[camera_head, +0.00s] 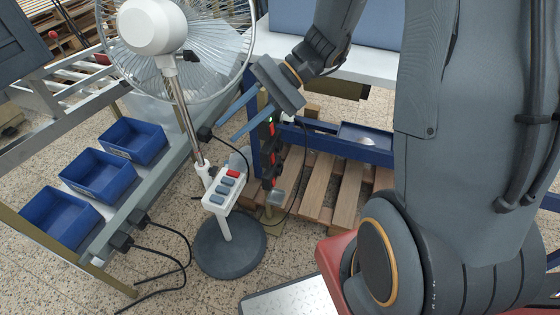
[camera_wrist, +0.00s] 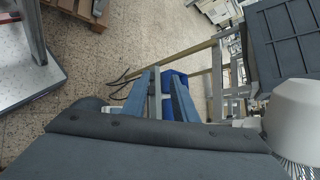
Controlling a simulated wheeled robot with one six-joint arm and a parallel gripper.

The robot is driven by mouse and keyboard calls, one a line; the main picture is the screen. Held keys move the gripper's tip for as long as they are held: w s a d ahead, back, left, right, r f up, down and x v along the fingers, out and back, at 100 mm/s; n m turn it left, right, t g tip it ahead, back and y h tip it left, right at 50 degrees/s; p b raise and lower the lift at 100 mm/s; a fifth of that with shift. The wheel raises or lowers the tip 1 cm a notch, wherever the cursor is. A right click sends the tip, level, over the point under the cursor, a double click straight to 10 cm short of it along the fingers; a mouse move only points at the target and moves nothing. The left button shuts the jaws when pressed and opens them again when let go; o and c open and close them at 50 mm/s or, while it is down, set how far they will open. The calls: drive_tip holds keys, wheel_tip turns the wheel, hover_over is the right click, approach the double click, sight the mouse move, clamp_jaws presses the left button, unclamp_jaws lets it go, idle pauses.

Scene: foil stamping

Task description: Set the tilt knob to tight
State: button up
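A white pedestal fan stands left of centre in the head view, with its motor housing (camera_head: 152,27) and wire cage at the top. A small dark knob (camera_head: 190,56) sits at the neck under the housing and looks like the tilt knob; its setting is too small to read. My gripper (camera_head: 227,130) is right of the fan pole, below the knob's level in the picture, its two blue fingers apart and nothing between them. In the wrist view, my fingers (camera_wrist: 167,97) point over the floor, and the white fan housing (camera_wrist: 300,115) shows at the right edge. The knob cannot be made out there.
The fan's button box (camera_head: 225,188) and round base (camera_head: 229,245) are below my gripper. Several blue bins (camera_head: 132,141) line a rack at the left. A wooden pallet (camera_head: 330,185) and a blue-framed bench (camera_head: 355,150) stand behind. Black cables lie on the floor.

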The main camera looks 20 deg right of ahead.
drive_tip(key=s+d+f+n+g+h+b, duration=0.1)
drive_tip(key=s+d+f+n+h+b, duration=0.1)
drive_tip(key=s+d+f+h, duration=0.4)
drive_tip(key=shift+s+d+f+n+h, duration=0.25)
drive_tip(key=shift+s+d+n+h, duration=0.55)
drive_tip(key=shift+s, duration=0.15)
drive_tip(key=shift+a, duration=0.1)
